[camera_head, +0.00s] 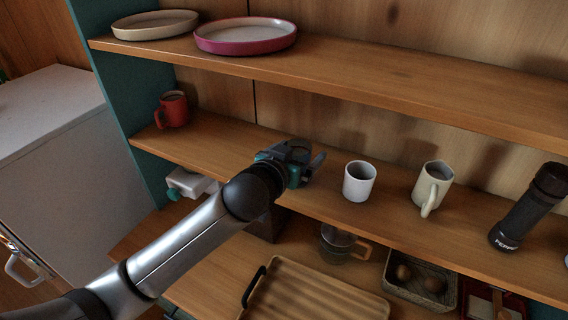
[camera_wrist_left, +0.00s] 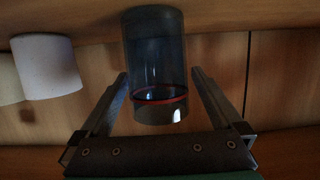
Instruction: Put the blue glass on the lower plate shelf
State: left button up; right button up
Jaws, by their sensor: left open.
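The blue glass (camera_wrist_left: 155,50) is dark, see-through blue with a red ring near one end. In the left wrist view, which looks upside down, it stands with its base on the wooden shelf. My left gripper (camera_wrist_left: 160,76) is open, with one finger on each side of the glass and visible gaps between. In the head view my left gripper (camera_head: 306,158) is over the lower plate shelf (camera_head: 390,210), left of a white cup. It largely hides the glass there. My right gripper is in neither view.
On the lower shelf stand a red mug (camera_head: 173,108), the white cup (camera_head: 359,181), a cream mug (camera_head: 432,187) and a pepper mill (camera_head: 528,207). Plates (camera_head: 246,36) lie on the upper shelf. A ribbed tray (camera_head: 315,292) and a glass mug (camera_head: 342,244) are below.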

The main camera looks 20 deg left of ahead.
pick_arm(q)
jog(key=v, duration=1)
jog(key=shift+s, duration=0.15)
